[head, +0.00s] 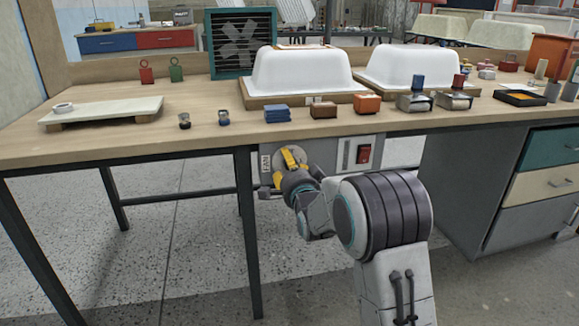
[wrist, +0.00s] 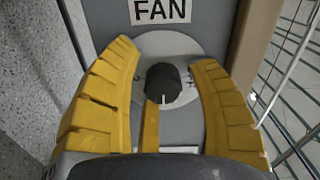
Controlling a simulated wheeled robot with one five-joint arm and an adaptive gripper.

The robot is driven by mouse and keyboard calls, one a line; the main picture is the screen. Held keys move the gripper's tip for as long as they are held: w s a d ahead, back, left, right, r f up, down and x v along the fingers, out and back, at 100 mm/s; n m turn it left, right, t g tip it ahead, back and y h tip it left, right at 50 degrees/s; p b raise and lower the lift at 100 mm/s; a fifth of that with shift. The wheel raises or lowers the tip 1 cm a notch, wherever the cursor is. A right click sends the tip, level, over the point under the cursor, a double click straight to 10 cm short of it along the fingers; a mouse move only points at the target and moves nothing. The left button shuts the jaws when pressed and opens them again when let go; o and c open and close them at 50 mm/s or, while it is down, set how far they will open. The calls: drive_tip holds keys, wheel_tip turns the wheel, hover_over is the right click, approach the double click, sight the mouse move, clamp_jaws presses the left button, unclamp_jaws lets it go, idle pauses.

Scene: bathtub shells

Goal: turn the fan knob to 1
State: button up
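In the wrist view the fan knob (wrist: 165,83) is a dark round knob on a pale round disc (wrist: 190,43), below a FAN label (wrist: 160,10). A short white mark on the knob points down in that view. My gripper (wrist: 165,58) is open, with one yellow finger on each side of the knob and gaps between. A third yellow piece (wrist: 150,128) shows below the knob. In the head view my gripper (head: 292,157) is at the panel (head: 336,150) under the bench edge and hides the knob. No number marks are readable.
A red switch (head: 364,154) sits right of the knob on the panel. The bench (head: 120,142) above holds two white tub shells (head: 303,71), small blocks and a dark green fan (head: 240,42). A drawer cabinet (head: 540,185) stands at the right. Bench legs stand at the left.

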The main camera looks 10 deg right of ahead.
drive_tip(key=shift+o, duration=0.3)
drive_tip(key=shift+s+d+r, duration=0.1)
drive_tip(key=shift+d, duration=0.05)
drive_tip(key=s, duration=1.2)
